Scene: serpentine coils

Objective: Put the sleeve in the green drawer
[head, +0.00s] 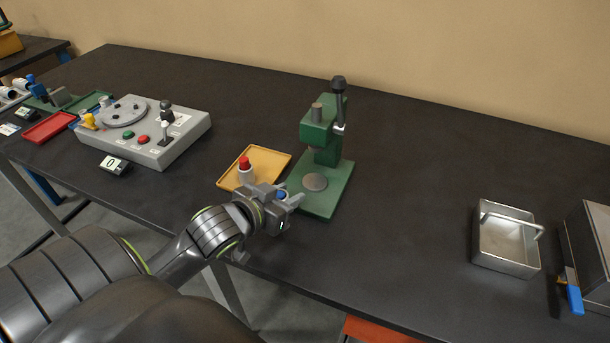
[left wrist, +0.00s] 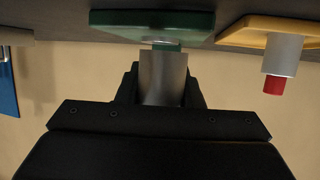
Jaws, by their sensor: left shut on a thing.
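My left gripper (head: 285,197) is shut on a grey cylindrical sleeve (left wrist: 163,76), beside the front left of the green press. In the head view the fingers hide most of the sleeve, and a small blue part (head: 281,195) shows between them. Another pale cylinder with a red top (head: 245,170) stands on the yellow tray (head: 270,158), left of the gripper; it also shows in the left wrist view (left wrist: 281,62). I see no green drawer in either view. My right gripper is not in view.
The green press (head: 325,150) stands just behind the gripper. A grey control box (head: 185,128) and a red tray (head: 50,128) are at left. A metal basket (head: 507,262) with a handle is at right, near a dark box with a blue-handled tool (head: 574,298). The table between press and basket is clear.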

